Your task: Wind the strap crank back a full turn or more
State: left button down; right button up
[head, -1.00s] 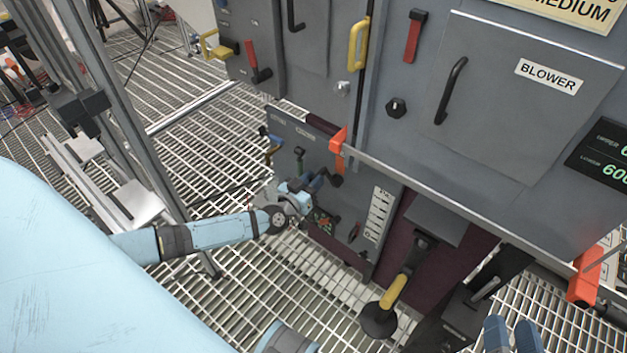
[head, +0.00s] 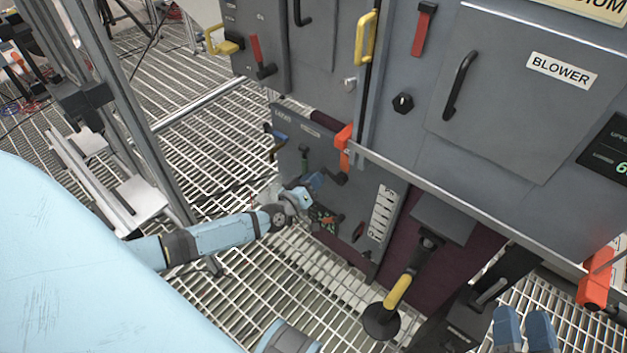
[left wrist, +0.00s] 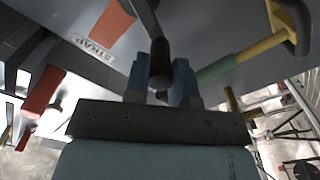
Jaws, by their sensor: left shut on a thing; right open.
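The strap crank (left wrist: 160,62) shows in the left wrist view as a dark arm ending in a rounded dark handle, beside a panel label reading STRAP (left wrist: 93,48). My left gripper (left wrist: 168,85) is shut on that handle, with one blue finger on each side. In the head view my left gripper (head: 312,187) is at the low grey panel (head: 290,140), and it hides most of the crank there. My right gripper (head: 522,328) is open and empty at the bottom right, its two blue fingers apart.
A red-orange lever (head: 345,140) stands above the left gripper. A yellow-gripped pedal bar (head: 398,292) is right of it. The BLOWER cabinet (head: 520,100) fills the upper right. A green-and-yellow handle (left wrist: 240,60) is close by in the left wrist view. Open grating lies left.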

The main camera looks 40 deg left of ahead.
pick_arm(q)
jog(key=shift+f, duration=0.1)
pick_arm(e)
jog(key=shift+s, duration=0.1)
pick_arm(q)
jog(key=c, duration=1)
grip_release()
jog(key=shift+o, duration=0.2)
jog(key=shift+s, duration=0.1)
jog(key=shift+s, duration=0.25)
jog(key=s+a+p, duration=0.1)
jog(key=s+p, duration=0.2)
jog(key=s, duration=1)
pick_arm(e)
notch_tip(320, 180, down, 6)
jog(key=d+g+h, duration=0.2)
jog(key=shift+s+d+g+h, duration=0.25)
jog(key=shift+s+g+h, duration=0.05)
jog(key=shift+g, duration=0.1)
pick_arm(q)
jog(key=shift+s, duration=0.1)
pick_arm(e)
jog(key=shift+s+a, duration=0.1)
